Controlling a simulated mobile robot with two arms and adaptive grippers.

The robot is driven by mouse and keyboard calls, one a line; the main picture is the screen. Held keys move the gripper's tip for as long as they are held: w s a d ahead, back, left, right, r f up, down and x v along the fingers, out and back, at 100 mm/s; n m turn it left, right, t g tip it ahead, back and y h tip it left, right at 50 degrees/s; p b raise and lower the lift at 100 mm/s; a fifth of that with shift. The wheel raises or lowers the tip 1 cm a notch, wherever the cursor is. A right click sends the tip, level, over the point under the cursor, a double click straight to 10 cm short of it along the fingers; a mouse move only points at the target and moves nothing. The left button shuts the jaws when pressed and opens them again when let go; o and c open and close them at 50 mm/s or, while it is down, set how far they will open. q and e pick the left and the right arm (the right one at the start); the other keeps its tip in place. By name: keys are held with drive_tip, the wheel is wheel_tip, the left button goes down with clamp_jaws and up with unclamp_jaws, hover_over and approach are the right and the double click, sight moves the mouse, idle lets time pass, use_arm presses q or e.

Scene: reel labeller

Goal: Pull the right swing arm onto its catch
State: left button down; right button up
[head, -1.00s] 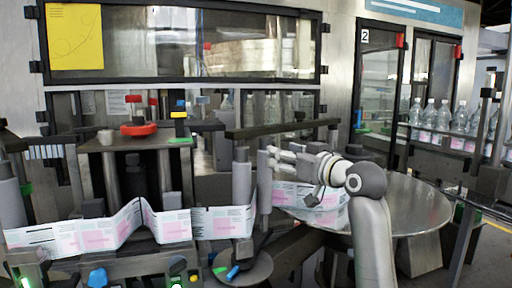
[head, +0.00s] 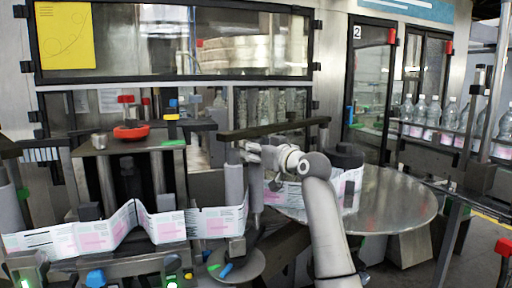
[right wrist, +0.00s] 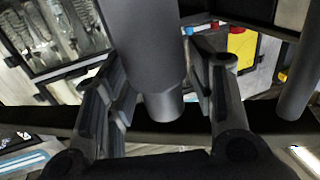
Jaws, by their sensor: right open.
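The right swing arm looks like the long dark bar (head: 275,128) on the right of the labeller, with grey upright rollers (head: 234,185) near its left end. My right gripper (head: 250,152) is open at the upper part of the right-hand of these rollers, just below the bar. In the right wrist view a thick grey cylinder (right wrist: 157,60) stands between the two spread fingers. I cannot tell whether the fingers touch it. A second grey cylinder (right wrist: 300,75) is at the right there. I cannot make out the catch. My left gripper is not in view.
A pink and white label strip (head: 165,228) runs in folds across the front of the labeller. A round metal table (head: 405,205) stands at right, with a label reel (head: 350,190) partly behind my right arm. Bottles (head: 433,112) line the conveyor at far right.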

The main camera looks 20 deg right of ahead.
clamp_jaws()
idle(0.3)
